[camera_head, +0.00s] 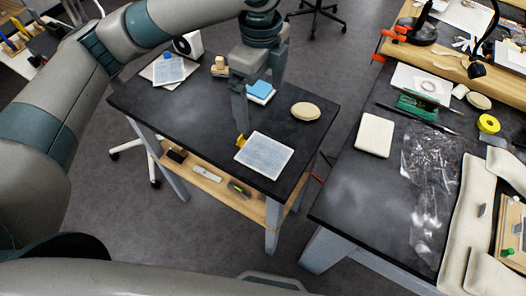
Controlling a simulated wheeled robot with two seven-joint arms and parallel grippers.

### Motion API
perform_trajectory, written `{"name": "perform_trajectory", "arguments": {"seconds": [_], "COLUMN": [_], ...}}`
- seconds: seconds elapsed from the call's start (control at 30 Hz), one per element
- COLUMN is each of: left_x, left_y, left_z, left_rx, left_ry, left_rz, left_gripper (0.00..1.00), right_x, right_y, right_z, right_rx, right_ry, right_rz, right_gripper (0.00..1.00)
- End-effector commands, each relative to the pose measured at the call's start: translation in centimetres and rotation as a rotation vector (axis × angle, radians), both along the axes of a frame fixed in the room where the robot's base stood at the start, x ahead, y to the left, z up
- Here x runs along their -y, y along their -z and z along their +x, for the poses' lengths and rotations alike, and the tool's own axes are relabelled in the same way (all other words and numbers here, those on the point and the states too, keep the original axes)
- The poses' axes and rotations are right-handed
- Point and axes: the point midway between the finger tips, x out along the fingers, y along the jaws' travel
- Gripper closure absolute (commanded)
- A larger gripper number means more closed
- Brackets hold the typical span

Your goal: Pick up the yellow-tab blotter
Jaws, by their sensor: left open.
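The yellow-tab blotter (264,155) is a flat, pale grey-white square lying near the front edge of the small dark table (165,108). Its yellow tab (240,140) sticks up at the left corner. My left gripper (256,112) reaches down from above, just behind the blotter. Its fingers are apart with nothing held between them. The nearer fingertip ends close to the yellow tab; I cannot tell whether they touch. My right gripper is not in view.
A blue block on a white pad (261,95) stands behind the fingers, and a tan oval pad (305,111) lies to the right. A blue-tab blotter (169,70) lies at the back left. A second cluttered dark table (345,190) stands right, across a gap.

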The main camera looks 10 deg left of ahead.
Motion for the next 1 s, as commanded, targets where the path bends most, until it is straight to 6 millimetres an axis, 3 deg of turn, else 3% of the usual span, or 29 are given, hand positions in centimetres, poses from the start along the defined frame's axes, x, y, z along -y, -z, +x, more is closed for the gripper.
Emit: {"name": "perform_trajectory", "arguments": {"seconds": [0.17,0.43,0.6,0.8,1.0], "left_x": [-0.1,-0.1,-0.1,-0.1,-0.1], "left_y": [2.2,7.0,9.8,11.5,11.6], "left_z": [-0.1,-0.2,-0.2,-0.1,-0.1], "left_rx": [-0.005,-0.005,-0.004,-0.002,-0.001], "left_ry": [0.001,-0.001,-0.001,0.0,0.001], "left_rz": [0.001,0.001,0.0,0.001,0.0], "left_gripper": [0.0,0.0,0.0,0.0,0.0], "right_x": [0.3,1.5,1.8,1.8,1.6], "right_y": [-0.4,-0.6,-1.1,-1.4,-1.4], "right_z": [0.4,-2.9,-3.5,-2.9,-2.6], "right_rx": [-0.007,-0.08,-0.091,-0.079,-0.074], "right_ry": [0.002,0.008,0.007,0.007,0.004], "right_rz": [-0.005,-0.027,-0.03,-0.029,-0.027], "right_gripper": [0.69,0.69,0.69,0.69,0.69]}}
